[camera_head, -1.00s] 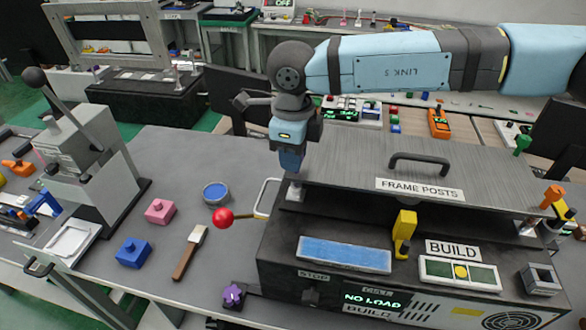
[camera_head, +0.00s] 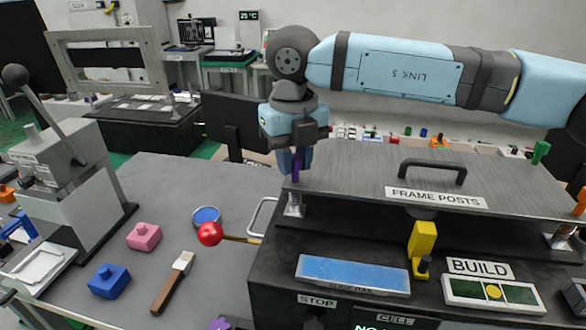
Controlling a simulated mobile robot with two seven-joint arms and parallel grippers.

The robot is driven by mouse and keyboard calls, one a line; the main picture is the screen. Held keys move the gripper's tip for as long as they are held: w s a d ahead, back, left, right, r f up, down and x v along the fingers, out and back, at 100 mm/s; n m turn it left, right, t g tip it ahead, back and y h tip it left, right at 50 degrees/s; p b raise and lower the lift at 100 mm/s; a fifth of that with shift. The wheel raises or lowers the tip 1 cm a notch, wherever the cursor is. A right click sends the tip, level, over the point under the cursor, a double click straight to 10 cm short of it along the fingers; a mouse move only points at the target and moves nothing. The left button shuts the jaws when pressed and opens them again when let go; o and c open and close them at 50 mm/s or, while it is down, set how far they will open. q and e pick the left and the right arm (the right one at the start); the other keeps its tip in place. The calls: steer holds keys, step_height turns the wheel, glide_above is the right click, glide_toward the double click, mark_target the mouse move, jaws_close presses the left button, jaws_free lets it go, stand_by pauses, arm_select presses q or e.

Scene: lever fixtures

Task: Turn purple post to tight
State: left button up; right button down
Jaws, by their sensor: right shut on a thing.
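The purple post (camera_head: 295,173) stands at the left front corner of the grey lid plate marked FRAME POSTS (camera_head: 385,180), above a small metal bracket (camera_head: 294,207). Only a narrow strip of the post shows; its upper part is hidden by my gripper. My right gripper (camera_head: 296,160) points down over the post and is shut on it. Any tight or loose marking by the post is not readable. My left gripper is not in view.
A green post (camera_head: 541,152) and an orange post (camera_head: 580,203) stand at the lid's other corners. A dark handle (camera_head: 432,172) rises from the lid. A red ball knob (camera_head: 210,234) sticks out left of the machine. Blocks and a brush (camera_head: 173,283) lie on the table.

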steer(key=shift+m+b, duration=0.35)
steer(key=shift+m, duration=0.25)
steer(key=shift+r, duration=0.1)
steer(key=c, duration=0.9)
jaws_free()
steer(key=shift+c, duration=0.2)
step_height(320, 180, up, 14)
steer(key=shift+p, duration=0.4)
